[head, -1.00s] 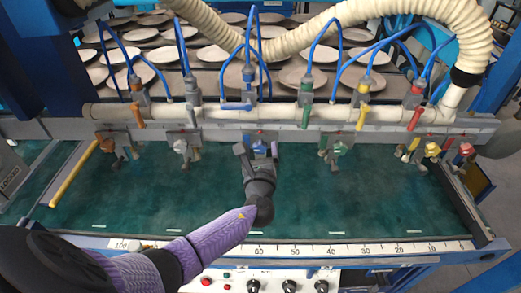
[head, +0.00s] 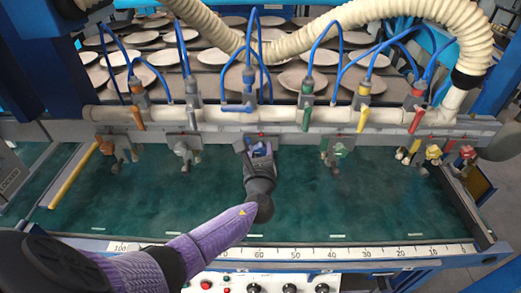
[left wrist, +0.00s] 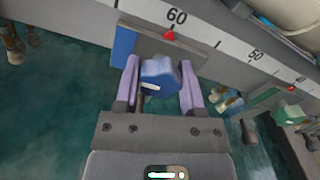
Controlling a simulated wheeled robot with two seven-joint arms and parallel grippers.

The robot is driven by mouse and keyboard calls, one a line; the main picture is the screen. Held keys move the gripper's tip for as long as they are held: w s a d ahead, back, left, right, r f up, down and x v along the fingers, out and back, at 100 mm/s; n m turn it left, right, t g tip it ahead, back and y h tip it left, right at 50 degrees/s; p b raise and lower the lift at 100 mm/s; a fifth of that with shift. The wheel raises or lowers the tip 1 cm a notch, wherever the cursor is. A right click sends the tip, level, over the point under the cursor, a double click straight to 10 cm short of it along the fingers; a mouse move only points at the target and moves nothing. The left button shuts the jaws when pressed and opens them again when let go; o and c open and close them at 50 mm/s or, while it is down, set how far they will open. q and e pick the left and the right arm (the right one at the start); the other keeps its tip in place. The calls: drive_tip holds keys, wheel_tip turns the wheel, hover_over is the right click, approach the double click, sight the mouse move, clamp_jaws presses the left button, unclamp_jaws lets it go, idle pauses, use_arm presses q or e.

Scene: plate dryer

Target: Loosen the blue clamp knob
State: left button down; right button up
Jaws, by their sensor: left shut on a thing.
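The blue clamp knob (left wrist: 160,75) sits between the two purple fingers of my left gripper (left wrist: 159,84) in the left wrist view. It hangs at a clamp under the front rail, close to the 60 mark of a scale. The fingers are shut on the knob from both sides. In the head view my left gripper (head: 259,150) is at the middle of the rail, and only a little blue of the knob shows between its fingers. My right gripper is in neither view.
The green clamp knob (head: 341,150) hangs to the right, with yellow and red knobs (head: 467,152) farther right. Other clamps hang to the left. A grey rail with a white pipe (head: 275,116) and coloured valve levers runs above. The green bed (head: 390,200) below is clear.

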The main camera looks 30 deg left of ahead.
use_arm(q)
drive_tip(key=shift+f, duration=0.1)
drive_tip(key=shift+f+n+b, duration=0.1)
drive_tip(key=shift+n+b, duration=0.65)
drive_tip(key=shift+n, duration=0.45)
drive_tip(key=n+b, duration=0.2)
drive_tip(key=n, duration=0.1)
drive_tip(key=shift+n, duration=0.4)
drive_tip(key=n+b, duration=0.3)
drive_tip(key=n, duration=0.3)
drive_tip(key=n+b, duration=0.1)
drive_tip(key=n, duration=0.2)
drive_tip(key=shift+b, duration=0.35)
drive_tip(key=n+b, duration=0.1)
drive_tip(key=n, duration=0.2)
drive_tip(key=shift+f+n, duration=0.1)
drive_tip(key=shift+n, duration=0.2)
drive_tip(key=shift+n+b, duration=0.85)
drive_tip(key=shift+n, duration=1.65)
